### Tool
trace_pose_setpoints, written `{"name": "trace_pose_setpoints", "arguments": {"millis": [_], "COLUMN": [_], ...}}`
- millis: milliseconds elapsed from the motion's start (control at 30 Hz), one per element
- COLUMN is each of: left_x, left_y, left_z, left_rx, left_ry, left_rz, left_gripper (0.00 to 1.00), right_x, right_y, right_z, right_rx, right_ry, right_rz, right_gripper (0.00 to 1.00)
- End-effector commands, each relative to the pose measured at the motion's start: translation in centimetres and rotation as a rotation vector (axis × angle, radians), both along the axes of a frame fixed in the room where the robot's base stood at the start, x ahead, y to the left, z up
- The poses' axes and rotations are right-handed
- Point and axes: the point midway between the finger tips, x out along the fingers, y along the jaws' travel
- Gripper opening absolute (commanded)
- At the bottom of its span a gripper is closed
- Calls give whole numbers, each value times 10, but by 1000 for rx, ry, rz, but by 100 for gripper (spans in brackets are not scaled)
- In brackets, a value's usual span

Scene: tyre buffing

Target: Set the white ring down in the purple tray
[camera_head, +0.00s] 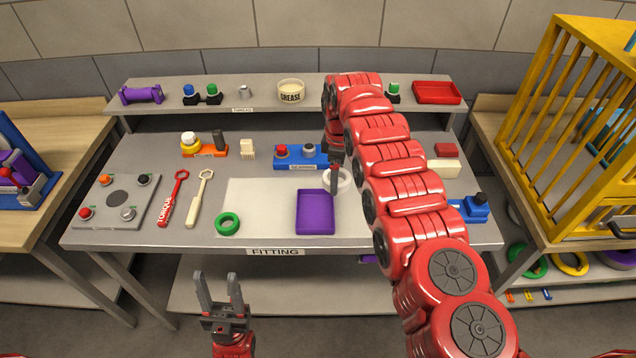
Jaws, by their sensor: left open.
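The purple tray (315,213) lies on the white mat on the middle table. The white ring (345,184) shows just behind the tray's back right corner, partly covered by my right gripper. My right gripper (334,189) points down over the ring's left side, with its dark fingers seen edge-on. I cannot tell whether the fingers are shut on the ring, or whether the ring is raised or resting. My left gripper (222,288) is open and empty in front of the table, below its front edge.
A green ring (227,223) lies on the white mat (262,195) left of the tray. A blue block (299,158) with fittings stands behind the tray. A cream wrench (198,200) and a red torque tool (172,200) lie left. My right arm hides part of the table's right side.

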Motion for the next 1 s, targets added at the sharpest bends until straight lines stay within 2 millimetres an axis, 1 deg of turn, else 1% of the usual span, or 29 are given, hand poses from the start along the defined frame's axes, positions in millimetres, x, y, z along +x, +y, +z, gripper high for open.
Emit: {"name": "trace_pose_setpoints", "arguments": {"millis": [100,133,167,533,633,1000], "left_x": [0,0,0,0,0,0], "left_y": [0,0,0,0,0,0], "left_z": [3,8,7,9,13,14], "left_rx": [0,0,0,0,0,0], "left_ry": [0,0,0,0,0,0], "left_rz": [0,0,0,0,0,0], "left_gripper": [50,50,50,50,50,50], "right_x": [-2,-4,-4,-7,-10,-8], "right_y": [4,9,11,16,24,29], "right_z": [-2,-1,-3,-7,-7,-9], "right_rx": [-1,-1,0,-1,4,-1], "right_ry": [5,7,6,6,4,2], "right_rz": [30,76,96,157,217,268], "right_gripper": [1,1,1,1,1,1]}}
